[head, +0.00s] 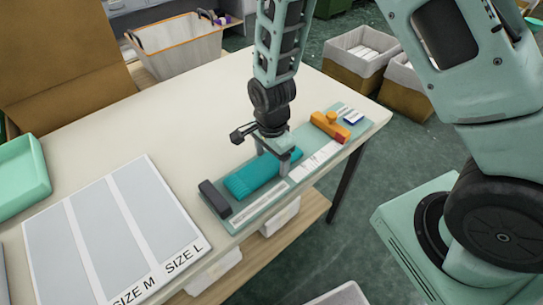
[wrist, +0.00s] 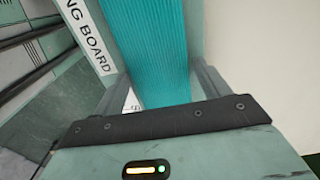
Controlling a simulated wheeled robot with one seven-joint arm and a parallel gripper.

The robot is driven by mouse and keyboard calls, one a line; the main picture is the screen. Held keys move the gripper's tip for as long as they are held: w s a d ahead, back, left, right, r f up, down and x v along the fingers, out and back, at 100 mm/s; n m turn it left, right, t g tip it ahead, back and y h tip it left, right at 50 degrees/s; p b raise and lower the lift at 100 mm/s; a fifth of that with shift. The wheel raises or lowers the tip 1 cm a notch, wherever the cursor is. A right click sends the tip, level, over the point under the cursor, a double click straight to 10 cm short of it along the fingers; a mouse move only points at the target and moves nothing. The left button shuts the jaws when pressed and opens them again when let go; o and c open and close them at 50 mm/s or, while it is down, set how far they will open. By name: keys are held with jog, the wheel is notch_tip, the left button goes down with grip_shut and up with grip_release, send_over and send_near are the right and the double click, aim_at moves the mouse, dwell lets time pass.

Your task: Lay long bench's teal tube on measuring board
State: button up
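The teal tube (head: 262,172) is a ribbed knitted piece lying flat along the measuring board (head: 243,217). In the wrist view the teal tube (wrist: 152,45) runs between my fingers, beside the board's printed strip (wrist: 88,35) ending in "NG BOARD". My gripper (head: 273,164) is low over the board, with one finger on each side of the tube. In the wrist view my gripper (wrist: 163,85) looks open, with a small gap at the tube's right side. Part of the tube is hidden behind my fingers and palm.
A dark block (head: 214,199) sits at the board's near end; an orange tool (head: 330,126) lies at its far end. A grey sheet (head: 105,235) marked SIZE M and SIZE L and a green tray (head: 22,178) are left. The bench (head: 165,120) is clear behind.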

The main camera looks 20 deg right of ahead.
aim_at(271, 161)
jog(key=shift+o, duration=0.2)
jog(key=shift+r, duration=0.15)
notch_tip(271, 161, up, 12)
jog(key=s+a+r+n, duration=0.2)
jog(key=s+r+n, duration=0.2)
jog(key=s+n, duration=0.5)
jog(key=s+a+r+n, duration=0.3)
jog(key=s+r+n, duration=0.1)
jog(key=s+n, duration=0.6)
jog(key=n+b, duration=0.1)
jog(key=n, duration=0.2)
jog(key=shift+s+y, duration=0.3)
